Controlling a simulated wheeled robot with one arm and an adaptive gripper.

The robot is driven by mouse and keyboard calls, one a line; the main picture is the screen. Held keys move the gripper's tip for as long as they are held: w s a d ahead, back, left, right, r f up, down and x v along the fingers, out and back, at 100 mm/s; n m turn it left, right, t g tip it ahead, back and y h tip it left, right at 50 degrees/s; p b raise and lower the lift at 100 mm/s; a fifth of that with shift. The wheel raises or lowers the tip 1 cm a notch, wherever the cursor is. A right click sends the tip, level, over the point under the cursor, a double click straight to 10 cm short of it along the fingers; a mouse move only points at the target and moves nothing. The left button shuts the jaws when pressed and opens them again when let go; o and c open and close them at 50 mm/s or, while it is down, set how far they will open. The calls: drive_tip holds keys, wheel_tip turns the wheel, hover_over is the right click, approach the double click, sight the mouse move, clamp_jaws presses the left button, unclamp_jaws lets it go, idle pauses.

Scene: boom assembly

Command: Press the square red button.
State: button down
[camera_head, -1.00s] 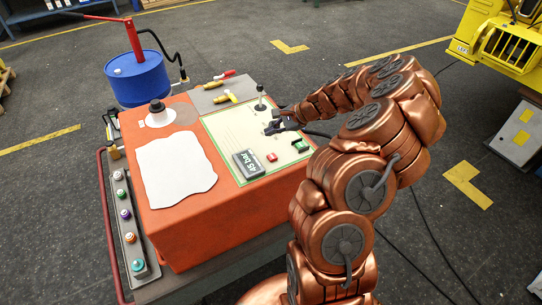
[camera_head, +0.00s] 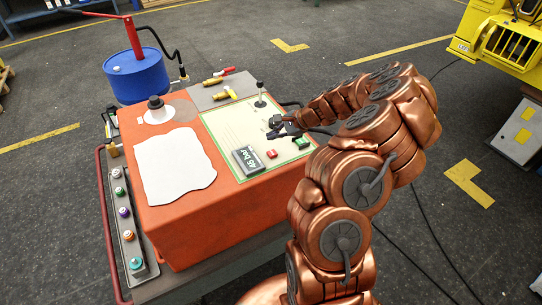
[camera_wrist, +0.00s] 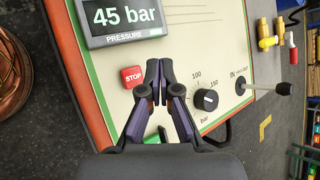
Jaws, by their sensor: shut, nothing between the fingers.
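The square red button (camera_wrist: 132,77), marked STOP, sits on the pale control panel (camera_wrist: 185,55), just below the pressure display (camera_wrist: 124,18) in the wrist view. In the head view the button (camera_head: 271,154) is on the right half of the orange box. My gripper (camera_wrist: 153,65) is shut and empty, its dark purple fingers together. In the wrist view its tips appear just right of the button, with a narrow gap in the picture. I cannot tell their height above the panel. In the head view my gripper (camera_head: 275,134) is over the panel, behind the button.
A green switch (camera_head: 302,143) is near the button, partly behind my fingers in the wrist view. A black knob (camera_wrist: 205,99) and a lever (camera_wrist: 283,88) stand to the right there. A white sheet (camera_head: 174,165) lies on the box, left of the panel.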

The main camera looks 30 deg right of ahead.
sight(268, 152)
drive_tip(key=shift+f+b, duration=1.15)
drive_tip(key=shift+f, duration=1.35)
drive_tip(key=shift+f, duration=0.15)
drive_tip(key=shift+f, duration=0.3)
drive_tip(key=shift+f+b, duration=0.5)
drive_tip(key=shift+r, duration=0.15)
idle(0.5)
drive_tip(key=shift+r+p, duration=0.6)
drive_tip(key=shift+r, duration=0.2)
drive_tip(key=shift+r+p, duration=1.45)
drive_tip(key=shift+r, duration=1.1)
